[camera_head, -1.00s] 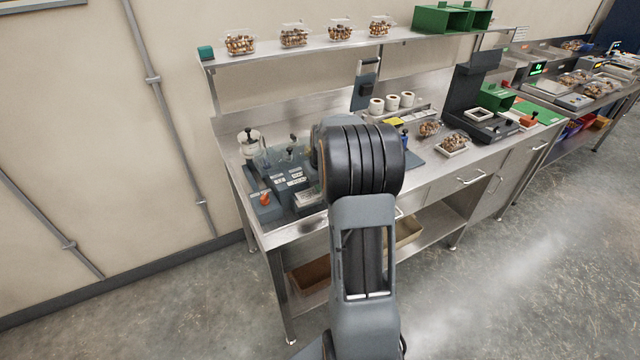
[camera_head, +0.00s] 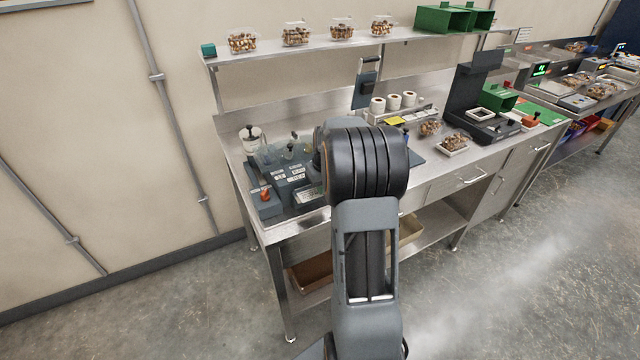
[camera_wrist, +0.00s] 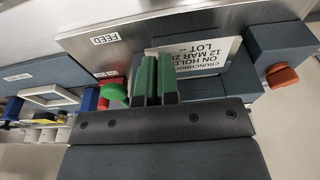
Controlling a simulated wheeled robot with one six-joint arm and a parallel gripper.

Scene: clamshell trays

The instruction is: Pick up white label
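The white label (camera_wrist: 208,58) with black print, reading in part "ON HOLD", "12 MAR" and "LOT", lies at the dark printer-like machine in the wrist view. It also shows as a small pale patch in the head view (camera_head: 309,195), beside my arm. My gripper (camera_wrist: 156,62) has two green-padded fingers close together, with their tips at the label's left end. The pads look almost touching; whether the label's edge is between them cannot be told. In the head view my arm hides the gripper.
An orange knob (camera_wrist: 282,76) and a green button (camera_wrist: 114,92) stand on either side of the fingers. The steel bench (camera_head: 240,170) carries white rolls (camera_head: 394,102), a scale (camera_head: 488,124) and nut-filled clamshells (camera_head: 453,142). A shelf with more clamshells runs above.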

